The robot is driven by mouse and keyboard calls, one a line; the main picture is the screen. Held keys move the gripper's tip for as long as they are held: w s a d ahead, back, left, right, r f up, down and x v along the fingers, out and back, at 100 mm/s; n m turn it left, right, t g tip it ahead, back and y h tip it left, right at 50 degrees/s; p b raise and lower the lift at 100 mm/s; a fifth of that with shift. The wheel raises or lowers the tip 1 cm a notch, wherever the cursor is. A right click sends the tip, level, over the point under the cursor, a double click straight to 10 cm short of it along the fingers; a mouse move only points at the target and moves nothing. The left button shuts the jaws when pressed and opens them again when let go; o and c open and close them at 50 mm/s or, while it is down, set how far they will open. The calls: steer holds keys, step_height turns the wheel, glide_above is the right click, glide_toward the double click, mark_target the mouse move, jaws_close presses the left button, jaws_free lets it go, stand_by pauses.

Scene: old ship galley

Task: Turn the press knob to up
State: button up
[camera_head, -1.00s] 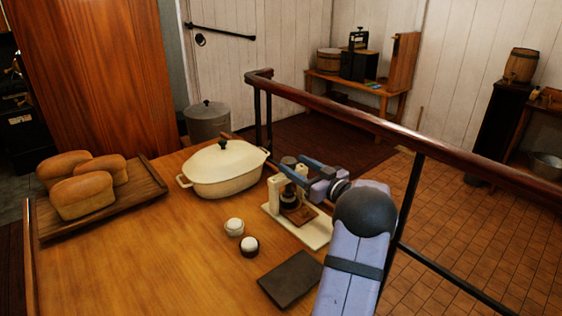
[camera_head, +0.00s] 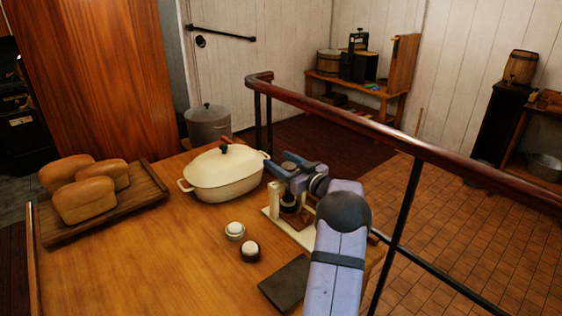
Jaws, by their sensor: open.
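The press (camera_head: 272,222) stands on the wooden table, with a cream base and upright posts and a dark round part (camera_head: 289,205) low in its middle. The knob (camera_head: 288,166) is a dark round piece at the press's top, partly hidden by my gripper. My gripper (camera_head: 280,168) is open at the top of the press, its blue-grey fingers on either side of the knob. I cannot tell whether the fingers touch it. My arm hides the right part of the press.
A cream lidded pot (camera_head: 222,177) stands close left of the press. Two small round pots (camera_head: 250,251) and a dark flat slab (camera_head: 286,284) lie in front. A bread board (camera_head: 150,200) with loaves is at the left. A railing (camera_head: 400,136) runs behind the arm.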

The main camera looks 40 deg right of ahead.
steer(key=c, duration=1)
steer(key=shift+c, duration=0.2)
steer(key=shift+a+r+n+g+y+p, duration=0.15)
steer(key=shift+a+n+y+p, duration=0.1)
steer(key=shift+n+y, duration=0.6)
steer(key=shift+a+f+n+g+y+p, duration=0.1)
steer(key=shift+n+y+p, duration=0.25)
steer(key=shift+y, duration=0.8)
steer(key=shift+a+r+n+g+y+p, duration=0.1)
steer(key=shift+a+n+g+y+p, duration=0.1)
steer(key=shift+n+y, duration=0.65)
steer(key=shift+s+a+n+g+y, duration=0.15)
steer(key=shift+n+g+y, duration=0.2)
steer(key=shift+y, duration=0.5)
steer(key=o, duration=1)
